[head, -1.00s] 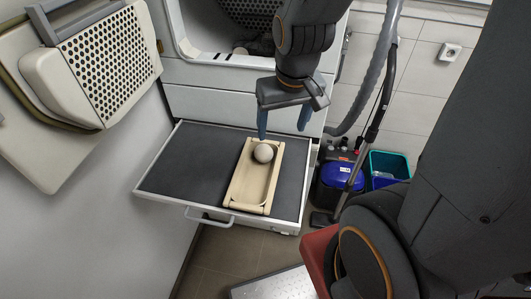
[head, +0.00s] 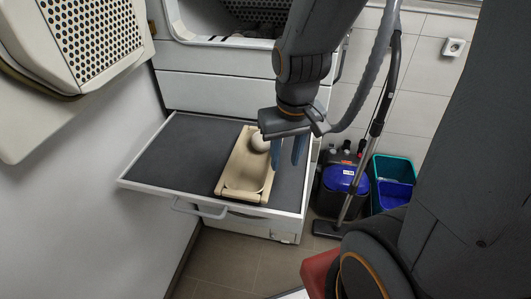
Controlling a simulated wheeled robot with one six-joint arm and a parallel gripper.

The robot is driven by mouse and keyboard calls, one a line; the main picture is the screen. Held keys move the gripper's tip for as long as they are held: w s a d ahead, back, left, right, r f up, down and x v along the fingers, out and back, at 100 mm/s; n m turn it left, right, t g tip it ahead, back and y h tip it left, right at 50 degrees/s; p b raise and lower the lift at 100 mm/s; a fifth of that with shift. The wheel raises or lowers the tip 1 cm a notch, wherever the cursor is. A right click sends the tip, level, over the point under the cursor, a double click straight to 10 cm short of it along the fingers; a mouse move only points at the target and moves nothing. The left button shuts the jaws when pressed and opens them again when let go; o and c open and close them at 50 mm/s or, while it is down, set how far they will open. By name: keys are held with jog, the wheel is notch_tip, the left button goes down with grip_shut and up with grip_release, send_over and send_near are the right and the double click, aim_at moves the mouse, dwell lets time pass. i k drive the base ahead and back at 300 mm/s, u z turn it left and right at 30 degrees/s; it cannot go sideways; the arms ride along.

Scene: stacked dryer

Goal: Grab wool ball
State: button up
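The wool ball (head: 259,142) is pale and round. It sits in the far end of a long beige tray (head: 222,177) on the pulled-out dark shelf. My gripper (head: 287,153) points down with its two blue fingers apart, just right of the ball and near the tray's far right side. The gripper body hides part of the ball's upper right. Nothing shows between the fingers. I cannot tell how high the fingertips are above the shelf.
The pulled-out shelf (head: 165,158) has free room left of the tray. The perforated open dryer door (head: 90,38) hangs at upper left. A vacuum cleaner (head: 341,180) and a teal bin (head: 393,181) stand on the floor at right.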

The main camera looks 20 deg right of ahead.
aim_at(257, 142)
jog(key=k, duration=1.1)
jog(key=z, duration=0.7)
jog(key=i, duration=1.55)
jog(key=u, duration=0.45)
